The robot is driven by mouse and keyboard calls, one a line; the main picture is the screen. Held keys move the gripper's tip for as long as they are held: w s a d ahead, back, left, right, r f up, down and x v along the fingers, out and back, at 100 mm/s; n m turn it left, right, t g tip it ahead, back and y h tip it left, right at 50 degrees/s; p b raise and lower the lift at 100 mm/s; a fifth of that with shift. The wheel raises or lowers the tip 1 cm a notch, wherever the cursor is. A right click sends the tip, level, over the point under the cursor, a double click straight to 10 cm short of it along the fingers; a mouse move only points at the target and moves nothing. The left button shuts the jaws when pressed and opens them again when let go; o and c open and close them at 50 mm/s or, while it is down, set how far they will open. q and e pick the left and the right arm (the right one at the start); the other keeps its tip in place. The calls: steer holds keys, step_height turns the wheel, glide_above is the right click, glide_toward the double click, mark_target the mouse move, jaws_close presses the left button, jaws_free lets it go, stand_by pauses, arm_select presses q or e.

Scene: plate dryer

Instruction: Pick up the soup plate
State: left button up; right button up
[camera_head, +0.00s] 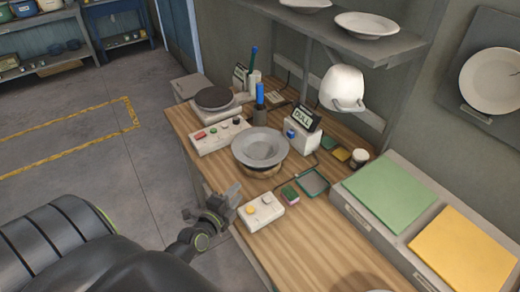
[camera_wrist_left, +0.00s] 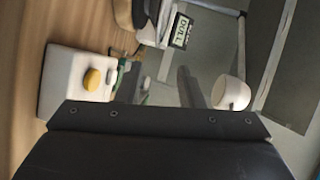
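A grey, deep soup plate (camera_head: 262,148) with a wide rim sits level on a round brown stand (camera_head: 262,171) on the wooden workbench. My left gripper (camera_head: 212,202) is at the bench's near left edge, in front of the plate and a little to its left, clear of it. Its fingers look spread apart, with nothing between them. In the left wrist view the plate is not clearly visible; part of the round stand shows at the top edge. My right gripper is not in view.
A white box with a yellow button (camera_head: 262,211) stands close to my left gripper; it also shows in the left wrist view (camera_wrist_left: 78,85). Green and yellow pads lie right.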

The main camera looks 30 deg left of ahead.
arm_select(q)
steer(key=b, duration=0.1)
glide_toward(262, 166)
steer(key=w, duration=0.5)
steer(key=shift+a+f, duration=0.35)
steer(key=shift+f, duration=0.05)
steer(key=w+b, duration=0.1)
steer(key=w, duration=0.1)
steer(key=w+f+b, duration=0.1)
steer(key=w, duration=0.1)
steer(key=shift+w+a+f, duration=0.1)
steer(key=shift+w+f, duration=0.05)
steer(key=shift+w+b, duration=0.3)
steer(key=shift+w, duration=0.15)
steer(key=shift+s, duration=0.1)
steer(key=shift+c, duration=0.8)
jaws_close()
